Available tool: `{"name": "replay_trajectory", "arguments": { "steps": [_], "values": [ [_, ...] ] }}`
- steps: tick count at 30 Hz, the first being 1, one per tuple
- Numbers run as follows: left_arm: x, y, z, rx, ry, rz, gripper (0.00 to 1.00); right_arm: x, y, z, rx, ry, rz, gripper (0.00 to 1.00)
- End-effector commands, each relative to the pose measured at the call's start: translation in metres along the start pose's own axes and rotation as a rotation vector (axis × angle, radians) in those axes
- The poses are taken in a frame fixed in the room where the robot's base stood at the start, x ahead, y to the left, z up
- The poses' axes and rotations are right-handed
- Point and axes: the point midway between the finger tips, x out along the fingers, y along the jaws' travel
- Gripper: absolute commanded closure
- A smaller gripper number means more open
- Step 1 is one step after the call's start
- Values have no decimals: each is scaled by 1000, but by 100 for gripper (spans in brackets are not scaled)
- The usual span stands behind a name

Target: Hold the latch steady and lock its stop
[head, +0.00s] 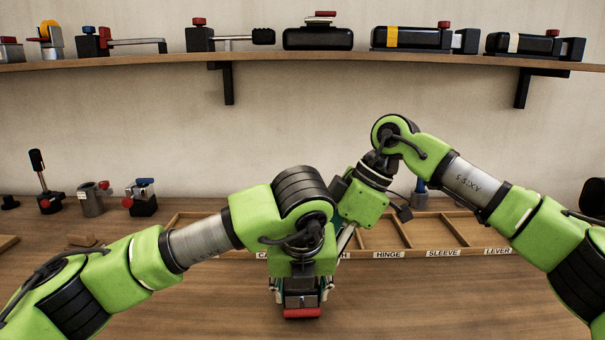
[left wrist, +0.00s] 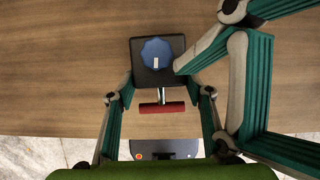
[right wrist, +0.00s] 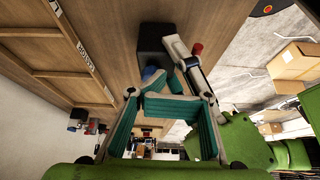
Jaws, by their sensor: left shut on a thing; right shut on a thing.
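The latch is a dark block (left wrist: 144,79) with a round blue knob (left wrist: 157,53) on top, bearing a white mark, and a red bar (left wrist: 162,107) on a short metal stem. In the head view, the red bar (head: 302,313) shows at the table's front. My left gripper (left wrist: 159,80) is shut on the block, a finger at each side. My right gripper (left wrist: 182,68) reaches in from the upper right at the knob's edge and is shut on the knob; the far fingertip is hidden. In the right wrist view the knob (right wrist: 150,73) is partly covered by the fingers.
A labelled wooden tray (head: 430,232) lies behind my arms. Several small fixtures (head: 92,198) stand at the back left of the table (head: 190,290). A wall shelf (head: 300,58) holds more devices. The table front left of the latch is clear.

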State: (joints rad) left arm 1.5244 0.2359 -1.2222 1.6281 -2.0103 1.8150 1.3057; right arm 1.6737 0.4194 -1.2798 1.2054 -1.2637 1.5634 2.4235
Motion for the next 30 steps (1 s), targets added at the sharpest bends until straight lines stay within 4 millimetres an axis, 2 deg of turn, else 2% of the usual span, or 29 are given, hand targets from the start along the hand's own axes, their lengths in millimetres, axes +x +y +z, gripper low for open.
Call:
{"name": "replay_trajectory", "arguments": {
  "steps": [1,6,9,16,17,18,26,30],
  "values": [
    [3,0,-2,2,4,3,94,-9,-3,-12,-12,15,-2,100],
    [7,0,-6,11,15,9,94,-30,-2,-24,-13,24,8,100],
    [8,-1,-9,17,21,9,94,-34,-2,-28,-13,26,10,100],
    [6,-4,-10,25,19,2,94,-35,-2,-29,-11,29,10,100],
    [6,-4,-10,25,18,1,94,-35,-2,-29,-11,29,9,95],
    [6,-5,-10,26,18,0,94,-35,-2,-29,-10,29,9,100],
    [4,-4,-9,24,16,1,94,-42,19,-29,-5,27,10,100],
    [4,-2,-7,19,13,3,94,-39,23,-23,-4,21,8,100]
  ]
}}
